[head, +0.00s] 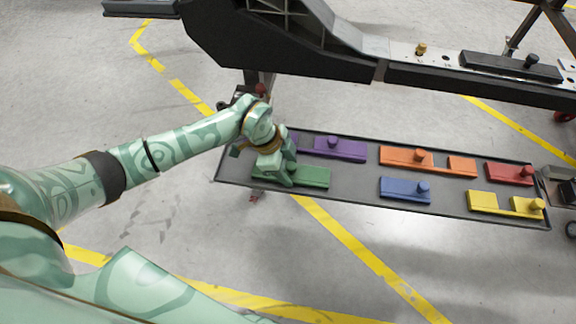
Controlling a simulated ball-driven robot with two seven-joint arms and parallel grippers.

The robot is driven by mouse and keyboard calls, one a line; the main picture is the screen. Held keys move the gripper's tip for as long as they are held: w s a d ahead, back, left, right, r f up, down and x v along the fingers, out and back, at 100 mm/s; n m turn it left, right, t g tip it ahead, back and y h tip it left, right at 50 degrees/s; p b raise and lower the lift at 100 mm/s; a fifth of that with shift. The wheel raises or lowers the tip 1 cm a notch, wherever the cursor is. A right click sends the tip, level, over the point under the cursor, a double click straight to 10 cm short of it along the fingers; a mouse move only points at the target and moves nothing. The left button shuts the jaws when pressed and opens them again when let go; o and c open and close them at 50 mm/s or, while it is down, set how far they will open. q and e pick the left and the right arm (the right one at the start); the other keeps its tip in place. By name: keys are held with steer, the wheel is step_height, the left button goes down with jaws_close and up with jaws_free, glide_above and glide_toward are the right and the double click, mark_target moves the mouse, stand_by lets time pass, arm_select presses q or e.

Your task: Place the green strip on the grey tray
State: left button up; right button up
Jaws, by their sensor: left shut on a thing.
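The green strip (314,177) lies at the left end of the grey tray (350,172), close to its front edge. My left gripper (282,177) comes down over the strip's left part and is shut on it. The gripper and my arm hide that part of the strip. I cannot tell whether the strip touches the tray floor or is held just above it. My right gripper is not in view.
The tray also holds a purple strip (340,149), an orange strip (400,157), a blue strip (400,188), a red strip (505,174) and a yellow strip (485,203). A black chassis beam (320,66) stands behind and above the tray.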

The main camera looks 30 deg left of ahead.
arm_select(q)
steer(key=o, duration=0.8)
steer(key=shift+r, duration=0.2)
steer(key=p+v, duration=0.6)
steer(key=v, duration=0.5)
steer(key=shift+s+a+r, duration=0.1)
steer(key=shift+a+r, duration=0.1)
steer(key=shift+r, duration=0.1)
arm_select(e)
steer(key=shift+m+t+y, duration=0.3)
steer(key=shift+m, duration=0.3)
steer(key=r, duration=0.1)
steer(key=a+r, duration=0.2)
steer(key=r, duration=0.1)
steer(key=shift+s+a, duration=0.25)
